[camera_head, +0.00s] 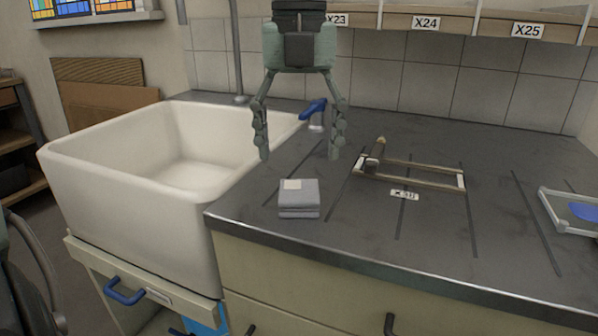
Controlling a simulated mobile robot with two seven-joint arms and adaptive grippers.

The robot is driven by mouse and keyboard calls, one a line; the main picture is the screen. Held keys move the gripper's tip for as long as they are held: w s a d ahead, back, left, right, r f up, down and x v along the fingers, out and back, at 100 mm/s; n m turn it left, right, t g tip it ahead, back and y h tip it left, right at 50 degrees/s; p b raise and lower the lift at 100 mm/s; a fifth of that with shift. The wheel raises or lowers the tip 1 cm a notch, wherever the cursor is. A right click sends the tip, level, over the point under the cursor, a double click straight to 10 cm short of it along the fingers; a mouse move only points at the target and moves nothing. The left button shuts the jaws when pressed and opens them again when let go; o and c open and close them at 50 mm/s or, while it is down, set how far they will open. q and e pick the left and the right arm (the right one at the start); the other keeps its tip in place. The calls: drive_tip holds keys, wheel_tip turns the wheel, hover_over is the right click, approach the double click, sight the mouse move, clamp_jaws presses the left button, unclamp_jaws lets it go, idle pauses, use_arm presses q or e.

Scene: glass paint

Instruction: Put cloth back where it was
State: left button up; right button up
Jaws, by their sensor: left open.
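A folded grey cloth (299,200) with a small pale label on top lies flat on the dark worktop (340,225), near its front left corner. My left gripper (299,153) points down with its two fingers spread wide and nothing between them. Its fingertips show just beyond the cloth in the picture, apart from it. Their exact height over the worktop is hard to tell. My right gripper is not in view.
A wooden frame-like tool (415,174) and a label (404,194) lie right of the cloth. A tray (570,210) with something blue is at far right. Shelves run along the back.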

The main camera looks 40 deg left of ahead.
sight(299, 190)
use_arm(q)
wheel_tip(299, 190, up, 6)
drive_tip(key=shift+f, duration=0.2)
